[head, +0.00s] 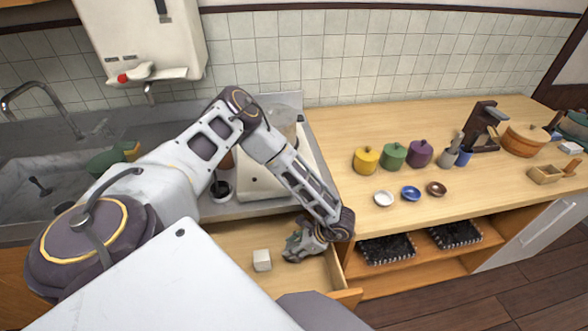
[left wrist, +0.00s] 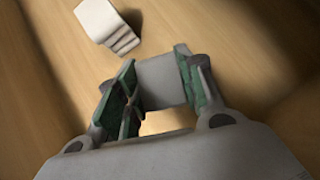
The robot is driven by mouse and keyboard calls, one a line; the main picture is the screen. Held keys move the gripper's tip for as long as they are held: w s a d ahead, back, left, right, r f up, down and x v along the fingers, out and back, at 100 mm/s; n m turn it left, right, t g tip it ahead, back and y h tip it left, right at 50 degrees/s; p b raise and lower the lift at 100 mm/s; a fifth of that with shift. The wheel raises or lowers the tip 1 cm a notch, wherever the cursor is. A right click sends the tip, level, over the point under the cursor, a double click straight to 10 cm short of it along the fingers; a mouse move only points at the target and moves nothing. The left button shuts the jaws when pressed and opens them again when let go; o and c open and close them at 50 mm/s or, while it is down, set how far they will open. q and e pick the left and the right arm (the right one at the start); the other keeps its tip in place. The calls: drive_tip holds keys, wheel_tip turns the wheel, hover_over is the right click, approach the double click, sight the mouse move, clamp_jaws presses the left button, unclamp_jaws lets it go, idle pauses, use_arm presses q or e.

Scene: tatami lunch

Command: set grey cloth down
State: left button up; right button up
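The grey cloth (left wrist: 160,80) shows in the left wrist view as a small folded block between the two green-padded fingers of my left gripper (left wrist: 158,88). Its sides meet both pads, so the gripper looks shut on it. In the head view my left gripper (head: 303,243) points down inside the open drawer; I cannot make out the cloth there. Whether the cloth touches the drawer floor is unclear. My right gripper is not in view.
A folded white stack (head: 262,260) lies in the drawer (head: 230,236), left of the gripper; it also shows in the left wrist view (left wrist: 102,22). The drawer's right wall (head: 336,268) is close to the gripper. Lidded pots and small dishes stand on the counter (head: 345,125).

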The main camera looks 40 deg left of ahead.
use_arm(q)
drive_tip(key=o, duration=0.4)
drive_tip(key=shift+r, duration=0.15)
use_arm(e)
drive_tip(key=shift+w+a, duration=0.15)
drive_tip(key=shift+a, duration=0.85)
use_arm(q)
drive_tip(key=shift+w+d+r, duration=0.15)
drive_tip(key=shift+d+r, duration=0.1)
drive_tip(key=shift+r, duration=0.15)
drive_tip(key=shift+v, duration=5.5)
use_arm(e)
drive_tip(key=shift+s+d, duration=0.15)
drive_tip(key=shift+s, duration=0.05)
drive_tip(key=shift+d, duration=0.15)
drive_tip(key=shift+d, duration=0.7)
